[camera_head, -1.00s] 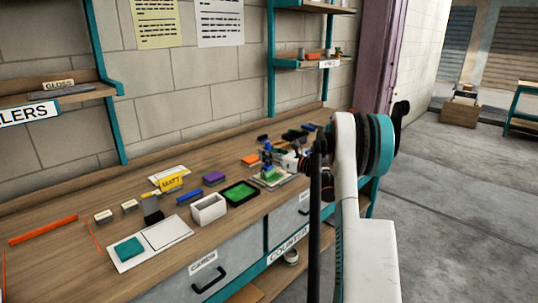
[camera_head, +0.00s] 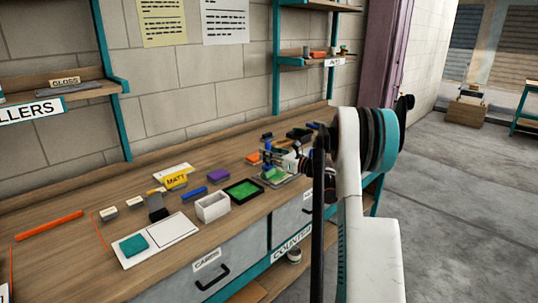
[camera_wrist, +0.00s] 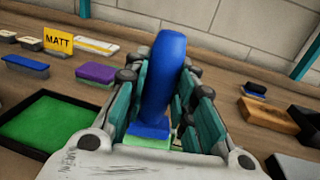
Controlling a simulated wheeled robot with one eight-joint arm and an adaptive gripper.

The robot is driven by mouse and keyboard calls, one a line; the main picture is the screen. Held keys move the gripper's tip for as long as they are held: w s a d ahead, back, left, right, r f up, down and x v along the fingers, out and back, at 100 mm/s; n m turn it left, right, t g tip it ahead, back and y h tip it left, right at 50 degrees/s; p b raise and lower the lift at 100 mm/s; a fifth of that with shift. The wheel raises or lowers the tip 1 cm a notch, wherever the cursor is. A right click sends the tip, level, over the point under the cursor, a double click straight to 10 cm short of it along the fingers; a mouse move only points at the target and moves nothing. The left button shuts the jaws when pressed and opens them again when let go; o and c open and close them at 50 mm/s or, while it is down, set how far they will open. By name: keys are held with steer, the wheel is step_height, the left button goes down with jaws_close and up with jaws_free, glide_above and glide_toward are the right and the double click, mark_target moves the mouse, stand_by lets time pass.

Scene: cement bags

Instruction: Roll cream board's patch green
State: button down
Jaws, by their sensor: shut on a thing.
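My gripper (camera_head: 284,165) has teal padded fingers, and the wrist view shows it (camera_wrist: 165,110) shut on an upright blue-handled tool (camera_wrist: 165,75). The tool has a blue lower part, with a pale green surface (camera_wrist: 148,141) at its foot between the fingers; I cannot tell whether this is its pad or the patch below. In the head view, a pale board (camera_head: 289,182) lies under the gripper, with a green area (camera_head: 272,175) on it, partly hidden by the fingers. A black tray with green paint (camera_head: 243,190) lies to the left; it also shows in the wrist view (camera_wrist: 50,125).
A white board with a teal patch (camera_head: 133,245) lies front left. An orange block (camera_wrist: 268,115) is right of my gripper.

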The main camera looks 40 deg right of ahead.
steer(key=shift+d, duration=0.2)
steer(key=shift+d, duration=0.9)
steer(key=shift+w+d, duration=0.1)
steer(key=shift+d, duration=0.1)
steer(key=shift+d, duration=0.8)
steer(key=shift+d, duration=0.15)
steer(key=shift+w+d, duration=0.15)
steer(key=shift+d, duration=0.7)
steer(key=shift+a, duration=0.1)
steer(key=shift+a, duration=0.95)
steer(key=shift+a, duration=0.15)
